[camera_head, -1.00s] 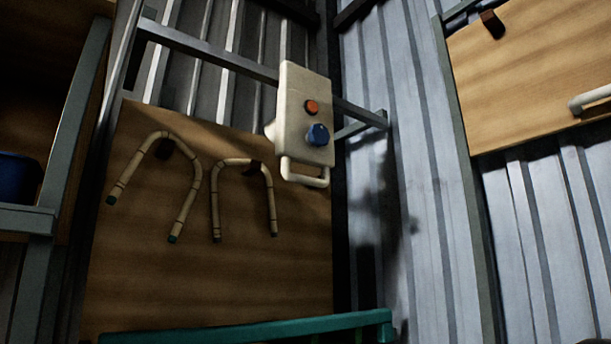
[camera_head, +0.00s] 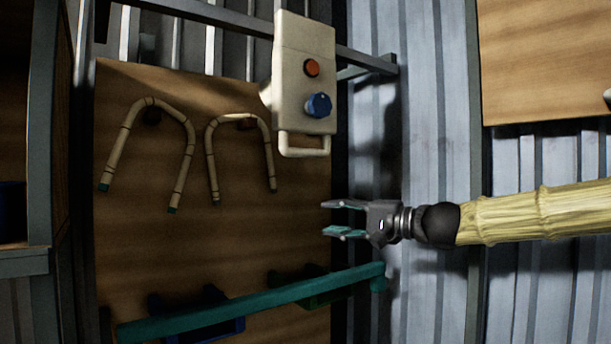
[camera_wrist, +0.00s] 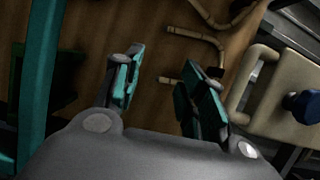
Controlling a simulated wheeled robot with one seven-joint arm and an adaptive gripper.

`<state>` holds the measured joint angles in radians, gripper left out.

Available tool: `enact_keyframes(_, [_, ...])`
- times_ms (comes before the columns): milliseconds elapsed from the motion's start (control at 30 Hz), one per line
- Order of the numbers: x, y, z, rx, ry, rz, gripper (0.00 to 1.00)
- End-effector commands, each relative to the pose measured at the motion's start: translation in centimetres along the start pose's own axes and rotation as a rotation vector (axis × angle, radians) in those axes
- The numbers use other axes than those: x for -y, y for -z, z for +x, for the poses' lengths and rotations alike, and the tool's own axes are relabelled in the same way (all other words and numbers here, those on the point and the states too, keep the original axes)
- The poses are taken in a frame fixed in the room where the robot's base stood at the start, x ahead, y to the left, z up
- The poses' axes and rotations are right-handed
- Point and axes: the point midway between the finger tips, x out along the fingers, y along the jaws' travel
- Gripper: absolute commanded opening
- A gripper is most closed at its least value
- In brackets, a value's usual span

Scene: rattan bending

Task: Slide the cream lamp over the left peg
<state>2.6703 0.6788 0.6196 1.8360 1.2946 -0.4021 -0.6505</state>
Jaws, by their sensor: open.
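A cream box (camera_head: 292,100) with an orange button, a blue knob and a handle is mounted at the upper middle in the head view. It also shows at the right of the wrist view (camera_wrist: 275,119). I cannot tell whether it is the lamp; no other cream lamp shows clearly. A bent cane hangs at each. My gripper (camera_head: 326,217) is open and empty, below the box's handle and right of the canes; it also shows in the wrist view (camera_wrist: 163,90).
The left cane (camera_head: 119,145) and right cane (camera_head: 268,158) hang side by side. A teal bar (camera_head: 255,298) crosses below my gripper, with dark blue (camera_head: 210,318) and green bins by it. A metal rail (camera_head: 225,16) runs across the top.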

Motion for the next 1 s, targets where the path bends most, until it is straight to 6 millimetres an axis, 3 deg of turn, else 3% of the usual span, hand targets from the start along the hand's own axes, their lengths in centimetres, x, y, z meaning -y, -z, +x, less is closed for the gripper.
enact_keyframes(33, [4.1,0.1,-0.8,0.001,0.051,-0.007,0.41])
enact_keyframes(100, [7.6,0.1,-1.6,0.005,0.104,-0.015,0.41])
enact_keyframes(200, [10.8,-0.1,-2.5,0.01,0.156,-0.022,0.41])
enact_keyframes(267, [11.9,-0.1,-2.9,0.011,0.174,-0.025,0.41])
enact_keyframes(467, [13.0,-0.2,-1.9,0.014,0.185,-0.027,0.41])
enact_keyframes(1000, [14.4,-0.3,5.9,0.014,0.183,-0.026,0.41])
